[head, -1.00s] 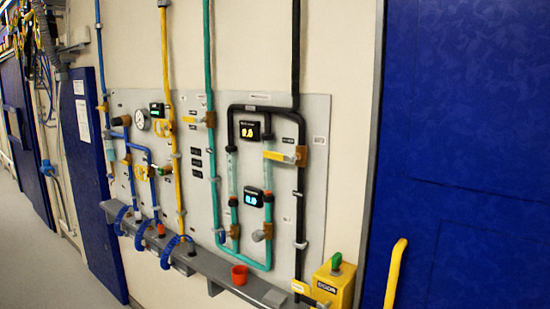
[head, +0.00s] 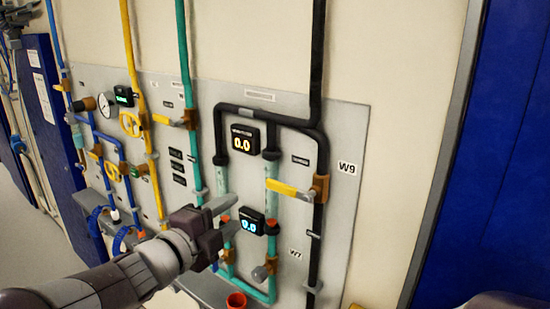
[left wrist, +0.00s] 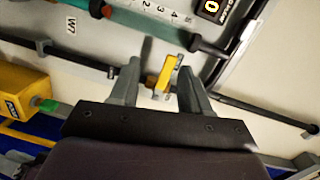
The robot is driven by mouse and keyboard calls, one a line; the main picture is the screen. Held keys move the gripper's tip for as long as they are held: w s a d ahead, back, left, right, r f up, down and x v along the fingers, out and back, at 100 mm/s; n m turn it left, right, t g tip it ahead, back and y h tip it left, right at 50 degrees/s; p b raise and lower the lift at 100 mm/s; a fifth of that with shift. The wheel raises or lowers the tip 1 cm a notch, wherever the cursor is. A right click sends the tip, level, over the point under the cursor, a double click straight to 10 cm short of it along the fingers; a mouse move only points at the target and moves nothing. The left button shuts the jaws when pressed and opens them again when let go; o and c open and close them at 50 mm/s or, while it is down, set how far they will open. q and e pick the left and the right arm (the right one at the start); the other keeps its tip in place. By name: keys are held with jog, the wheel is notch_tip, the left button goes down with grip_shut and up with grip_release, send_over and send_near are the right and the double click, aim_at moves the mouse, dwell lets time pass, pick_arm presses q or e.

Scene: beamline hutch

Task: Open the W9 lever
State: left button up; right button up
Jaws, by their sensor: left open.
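The W9 lever (head: 290,190) has a yellow handle pointing left from a brass valve body (head: 321,188) on the black pipe. The handle lies roughly across the pipe, beside the W9 label (head: 347,168). My left gripper (head: 234,215) is open and empty, to the left of and below the handle's free end in the head view. In the left wrist view the yellow lever (left wrist: 166,74) appears between the open fingers (left wrist: 158,78), beyond their tips. The lever's valve body is partly hidden there. My right gripper does not show.
A teal pipe loop with two displays (head: 244,140) lies left of the lever. Another yellow lever (head: 170,121) is on the teal pipe further left. A red cup (head: 237,301) stands on the ledge below. The yellow box (left wrist: 22,90) shows in the left wrist view. Wall right of the panel is bare.

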aim_at(276, 189)
pick_arm(q)
jog(key=s+d+r+m+h+p, duration=0.2)
jog(key=d+r+m, duration=0.1)
jog(key=d, duration=0.1)
jog(key=p+x, duration=0.1)
jog(key=x, duration=0.2)
jog(key=a+f+x, duration=0.1)
jog(key=x, duration=0.2)
jog(key=w+p+x, duration=0.1)
jog(key=x, duration=0.3)
jog(key=shift+a+f+p, duration=0.25)
jog(key=shift+p, duration=0.05)
jog(key=shift+w+d, duration=0.2)
jog(key=shift+d, duration=0.1)
jog(key=shift+s+d+r, duration=0.2)
jog(key=shift+s+r, duration=0.05)
jog(key=shift+s, duration=0.15)
jog(key=shift+w+f, duration=0.15)
jog(key=shift+w, duration=0.05)
jog(key=shift+w+a+f, duration=0.1)
jog(key=shift+w, duration=0.1)
jog(key=c, duration=0.3)
grip_shut()
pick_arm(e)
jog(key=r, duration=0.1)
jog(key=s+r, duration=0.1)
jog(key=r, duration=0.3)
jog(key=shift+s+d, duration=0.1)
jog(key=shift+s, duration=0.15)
